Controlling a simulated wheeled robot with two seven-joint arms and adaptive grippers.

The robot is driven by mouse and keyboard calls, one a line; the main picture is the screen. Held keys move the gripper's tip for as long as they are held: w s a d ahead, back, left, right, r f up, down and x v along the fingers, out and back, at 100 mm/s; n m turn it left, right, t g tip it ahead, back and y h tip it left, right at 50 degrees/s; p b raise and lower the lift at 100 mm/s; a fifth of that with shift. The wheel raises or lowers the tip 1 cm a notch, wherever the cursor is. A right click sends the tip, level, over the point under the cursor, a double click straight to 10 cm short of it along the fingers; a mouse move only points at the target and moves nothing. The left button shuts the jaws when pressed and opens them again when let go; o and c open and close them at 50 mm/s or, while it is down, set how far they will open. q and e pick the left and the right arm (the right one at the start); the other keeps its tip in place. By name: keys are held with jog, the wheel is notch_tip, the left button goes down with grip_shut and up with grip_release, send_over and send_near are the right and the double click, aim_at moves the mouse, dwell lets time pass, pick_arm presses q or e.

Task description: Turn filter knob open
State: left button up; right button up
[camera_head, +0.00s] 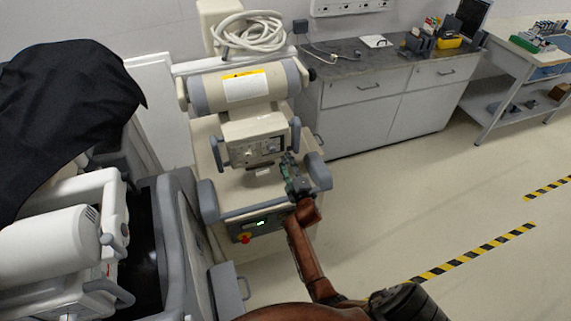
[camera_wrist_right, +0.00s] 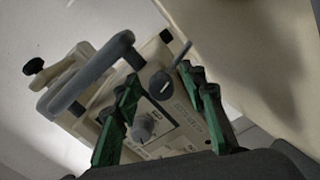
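The cream control box (camera_head: 255,138) sits on the machine's front in the head view, with small controls on its face. In the right wrist view, the box face carries a grey knob (camera_wrist_right: 143,128) and a dark round knob (camera_wrist_right: 161,86) with a white mark. The lettering is too small to tell which is the filter knob. My right gripper (camera_head: 291,172) is at the box's right side in the head view. In the right wrist view its green fingers (camera_wrist_right: 160,88) are spread apart, with both knobs showing between them and nothing held. Contact cannot be told. My left gripper is not in view.
Grey handles (camera_head: 295,134) flank the control box, and grey bumpers (camera_head: 318,172) edge the machine. A red button (camera_head: 244,239) is on its lower front. A counter (camera_head: 385,68) stands behind to the right. The floor (camera_head: 400,215) at right is clear, with striped tape.

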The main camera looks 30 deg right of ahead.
jog(key=v, duration=1.2)
jog(key=shift+f, duration=0.1)
